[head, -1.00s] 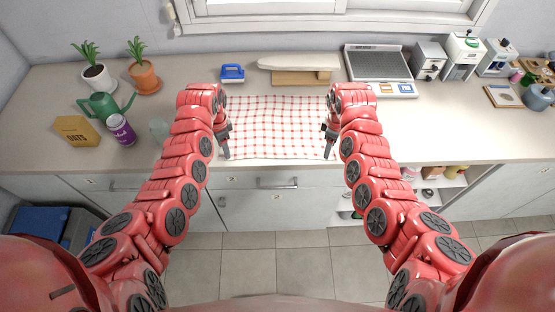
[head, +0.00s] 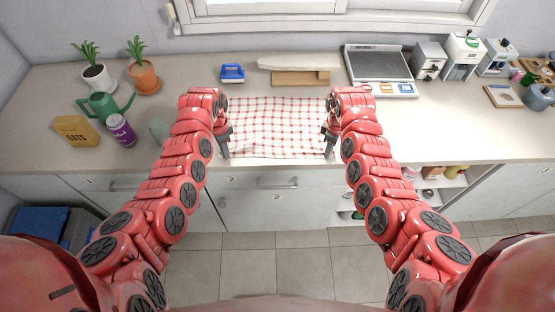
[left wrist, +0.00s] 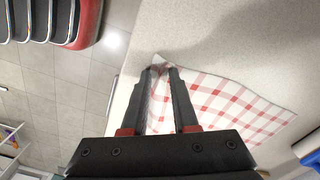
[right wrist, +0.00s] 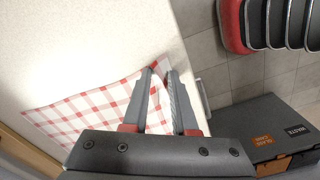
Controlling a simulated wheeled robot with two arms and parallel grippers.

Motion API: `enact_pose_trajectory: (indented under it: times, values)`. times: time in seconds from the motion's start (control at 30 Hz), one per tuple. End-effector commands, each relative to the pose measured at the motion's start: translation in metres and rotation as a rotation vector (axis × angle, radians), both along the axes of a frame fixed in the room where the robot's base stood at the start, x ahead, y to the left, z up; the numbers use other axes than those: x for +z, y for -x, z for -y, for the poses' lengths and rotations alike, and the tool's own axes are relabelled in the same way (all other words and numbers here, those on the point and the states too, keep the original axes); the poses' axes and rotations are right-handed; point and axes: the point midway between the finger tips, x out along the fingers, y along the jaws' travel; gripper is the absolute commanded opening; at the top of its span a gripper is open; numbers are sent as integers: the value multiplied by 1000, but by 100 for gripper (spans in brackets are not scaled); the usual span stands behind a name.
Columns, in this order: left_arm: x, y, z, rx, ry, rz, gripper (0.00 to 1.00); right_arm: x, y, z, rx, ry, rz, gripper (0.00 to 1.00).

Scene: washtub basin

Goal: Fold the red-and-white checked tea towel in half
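The red-and-white checked tea towel (head: 275,125) lies spread flat on the counter, its front edge near the counter's front edge. My left gripper (head: 226,156) is at the towel's front left corner, pointing down. In the left wrist view the towel's corner (left wrist: 205,97) shows between and beyond the left fingers (left wrist: 162,70), which stand a little apart. My right gripper (head: 331,156) is at the front right corner. In the right wrist view the towel (right wrist: 95,105) runs to a corner between the right fingers (right wrist: 161,72), also slightly apart. Contact with the cloth is unclear.
A watering can (head: 104,107), purple can (head: 121,129) and yellow box (head: 76,130) stand left.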

Motion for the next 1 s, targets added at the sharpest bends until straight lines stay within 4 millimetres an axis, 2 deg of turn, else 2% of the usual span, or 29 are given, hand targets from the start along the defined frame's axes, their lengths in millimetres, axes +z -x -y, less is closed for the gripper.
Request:
enact_pose_trajectory:
  times: [0.03,0.27,0.83,1.0]
  values:
    - [-1,1,0,0,0,-2,20,-1,0,0,0,1,0,20]
    - [-1,1,0,0,0,-2,0,-1,0,0,0,1,0,0]
    - [-1,1,-1,1,0,-4,0,0,0,1,-1,1,0,0]
    - [6,1,-1,1,-1,-3,0,7,0,1,-1,1,0,0]
